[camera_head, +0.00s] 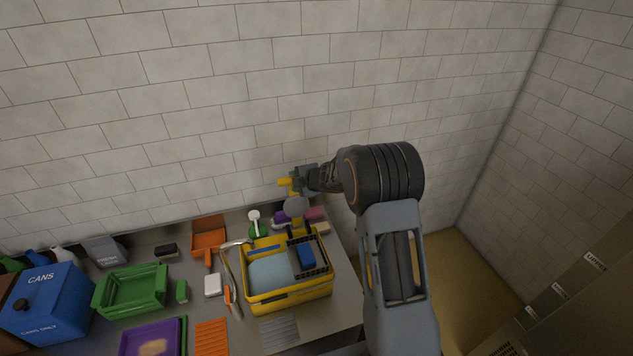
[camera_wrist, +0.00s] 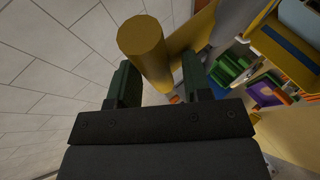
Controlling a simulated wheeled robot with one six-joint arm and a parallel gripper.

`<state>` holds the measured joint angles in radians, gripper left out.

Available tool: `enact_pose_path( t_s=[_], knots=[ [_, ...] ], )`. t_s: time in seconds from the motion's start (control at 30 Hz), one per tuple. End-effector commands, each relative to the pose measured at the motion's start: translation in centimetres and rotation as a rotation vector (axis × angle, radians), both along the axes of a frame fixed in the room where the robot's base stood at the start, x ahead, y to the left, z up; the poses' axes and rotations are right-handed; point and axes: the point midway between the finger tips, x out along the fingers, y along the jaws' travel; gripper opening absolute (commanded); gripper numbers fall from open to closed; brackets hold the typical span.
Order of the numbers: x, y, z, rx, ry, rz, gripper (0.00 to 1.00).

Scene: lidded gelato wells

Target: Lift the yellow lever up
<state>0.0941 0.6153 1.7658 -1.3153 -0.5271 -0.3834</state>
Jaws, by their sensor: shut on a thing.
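The yellow lever (camera_wrist: 143,40) is a thick round bar that stands between the fingers of my gripper (camera_wrist: 158,68) in the wrist view. In the head view the lever (camera_head: 285,182) shows as a short yellow piece by the back wall, above the yellow basin. My gripper (camera_head: 302,181) is shut on it there, reaching in from the right. My gripper hides part of the lever and its mount. A grey round piece (camera_head: 297,206) shows just below the gripper.
A yellow basin (camera_head: 290,298) with a dark rack and a blue block (camera_head: 306,257) stands below the lever. Left of it are an orange dustpan (camera_head: 208,238), a green crate (camera_head: 131,290) and a blue CANS bin (camera_head: 48,300). The tiled wall (camera_head: 200,110) is close behind.

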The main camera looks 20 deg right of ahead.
Motion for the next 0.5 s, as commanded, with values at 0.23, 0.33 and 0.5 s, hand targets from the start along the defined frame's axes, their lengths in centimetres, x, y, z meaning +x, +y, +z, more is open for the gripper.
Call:
enact_pose_path(
  t_s=[0.23, 0.33, 0.5],
  knots=[
    [-6.0, -2.9, 4.6, -0.002, -0.028, -0.015, 0.4],
    [-7.8, -3.6, 5.7, -0.001, -0.029, -0.015, 0.4],
    [-10.1, -4.6, 7.2, -0.001, -0.031, -0.013, 0.4]
  ],
)
